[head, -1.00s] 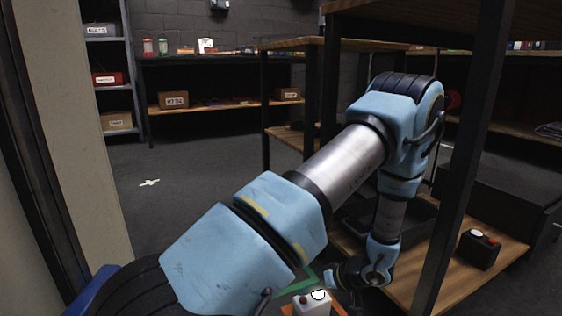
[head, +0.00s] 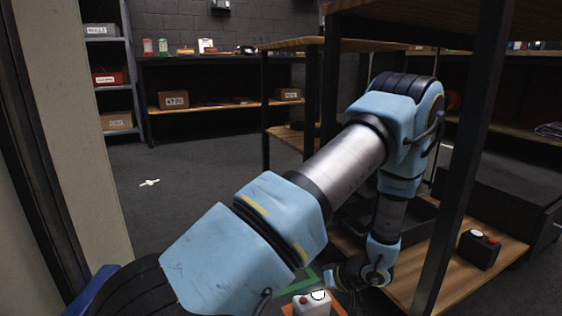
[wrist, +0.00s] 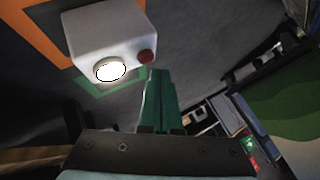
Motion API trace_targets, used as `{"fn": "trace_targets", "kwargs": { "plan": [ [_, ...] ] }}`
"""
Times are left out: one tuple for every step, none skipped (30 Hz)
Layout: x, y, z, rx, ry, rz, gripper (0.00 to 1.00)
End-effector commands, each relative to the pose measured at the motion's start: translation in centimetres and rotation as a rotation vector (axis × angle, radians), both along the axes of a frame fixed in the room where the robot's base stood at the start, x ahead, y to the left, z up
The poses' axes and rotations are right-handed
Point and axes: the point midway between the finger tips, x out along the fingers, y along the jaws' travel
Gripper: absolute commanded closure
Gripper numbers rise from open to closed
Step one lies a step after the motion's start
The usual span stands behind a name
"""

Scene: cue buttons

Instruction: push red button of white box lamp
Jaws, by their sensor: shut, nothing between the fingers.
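The white box lamp (wrist: 92,32) is at the upper left of the wrist view, with a lit round white lamp (wrist: 110,70) and a small red button (wrist: 147,57) on the same face. In the head view the white box (head: 313,307) is at the bottom edge, partly cut off, and its red button (head: 303,299) shows. My gripper (wrist: 159,74) has its green fingers shut together and empty. In the wrist view the fingertips appear just below and right of the red button; I cannot tell whether they touch it.
A black box (head: 479,251) with a red button and a white lamp stands on the wooden shelf board at the right. A dark shelf post (head: 462,170) rises between that box and my arm. Orange and green markings lie around the white box. Open floor (head: 190,190) is at the left.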

Motion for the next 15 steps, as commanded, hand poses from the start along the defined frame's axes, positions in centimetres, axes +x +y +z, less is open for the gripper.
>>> {"fn": "trace_targets", "kwargs": {
  "plan": [
    [0.00, 0.00, 0.00, 0.000, 0.000, 0.000, 1.00],
    [0.00, 0.00, 0.00, 0.000, 0.000, 0.000, 1.00],
    [0.00, 0.00, 0.00, 0.000, 0.000, 0.000, 1.00],
    [0.00, 0.00, 0.00, 0.000, 0.000, 0.000, 1.00],
    [0.00, 0.00, 0.00, 0.000, 0.000, 0.000, 1.00],
    [0.00, 0.00, -0.03, 0.000, 0.000, 0.000, 1.00],
    [0.00, 0.00, -0.08, 0.000, 0.000, 0.000, 1.00],
    [0.00, -0.01, -0.15, 0.000, 0.000, 0.000, 1.00],
    [-0.01, -0.02, -0.28, 0.000, 0.001, -0.001, 1.00],
    [-0.01, -0.01, -0.38, 0.000, 0.001, -0.001, 1.00],
    [0.00, -0.02, -0.51, 0.000, 0.001, -0.001, 1.00],
    [0.01, -0.01, -0.67, -0.001, 0.000, -0.001, 1.00],
    [0.01, 0.00, -0.77, 0.000, 0.000, 0.000, 1.00],
    [0.01, 0.01, -0.87, 0.000, 0.000, 0.000, 1.00],
    [0.01, 0.01, -0.95, 0.000, -0.001, 0.001, 1.00]
  ]
}}
